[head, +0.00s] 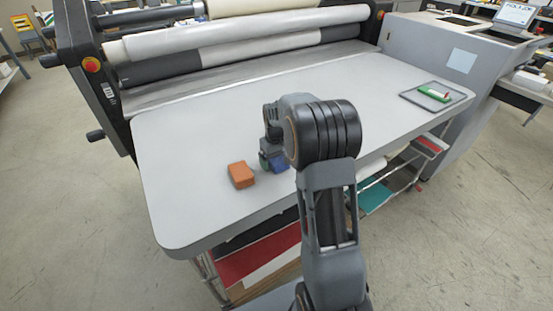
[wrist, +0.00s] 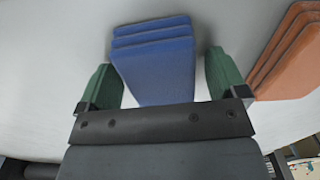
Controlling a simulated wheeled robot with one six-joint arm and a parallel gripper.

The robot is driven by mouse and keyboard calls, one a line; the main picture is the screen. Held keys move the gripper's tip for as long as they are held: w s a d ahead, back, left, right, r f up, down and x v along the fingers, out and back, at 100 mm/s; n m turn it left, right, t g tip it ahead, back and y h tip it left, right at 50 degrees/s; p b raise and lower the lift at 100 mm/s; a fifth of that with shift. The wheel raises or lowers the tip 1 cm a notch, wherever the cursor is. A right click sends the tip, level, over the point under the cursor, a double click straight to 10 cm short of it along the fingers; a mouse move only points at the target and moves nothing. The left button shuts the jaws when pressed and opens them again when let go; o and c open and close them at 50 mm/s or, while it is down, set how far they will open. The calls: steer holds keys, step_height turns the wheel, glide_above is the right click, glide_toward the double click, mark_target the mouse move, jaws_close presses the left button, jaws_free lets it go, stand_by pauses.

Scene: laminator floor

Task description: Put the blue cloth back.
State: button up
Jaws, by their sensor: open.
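The blue cloth (wrist: 155,62) is a folded, layered stack lying on the grey table. In the wrist view it lies between the two green fingertips of my gripper (wrist: 165,85), with a narrow gap at each side. In the head view only a small part of the blue cloth (head: 280,166) shows, the rest being hidden by my arm and gripper (head: 272,160). My gripper is open and low over the table around the cloth.
An orange folded cloth (head: 241,174) lies just left of my gripper in the head view and at the right in the wrist view (wrist: 290,55). A grey tray (head: 407,97) with a green and white item (head: 434,94) is at the table's far right. Laminator rollers (head: 240,32) run along the back.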

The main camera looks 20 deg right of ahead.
mark_target(276, 158)
step_height(276, 158, up, 12)
steer(key=s+a+t, duration=0.1)
steer(key=s+a, duration=0.2)
steer(key=s, duration=0.4)
steer(key=s+a+f+t, duration=0.1)
steer(key=s+a, duration=0.3)
steer(key=s, duration=0.3)
steer(key=s+a+m+t, duration=0.1)
steer(key=s+a, duration=0.2)
steer(key=s, duration=0.5)
steer(key=shift+a+f+t, duration=0.25)
steer(key=shift+a+t, duration=0.1)
steer(key=shift+t, duration=0.05)
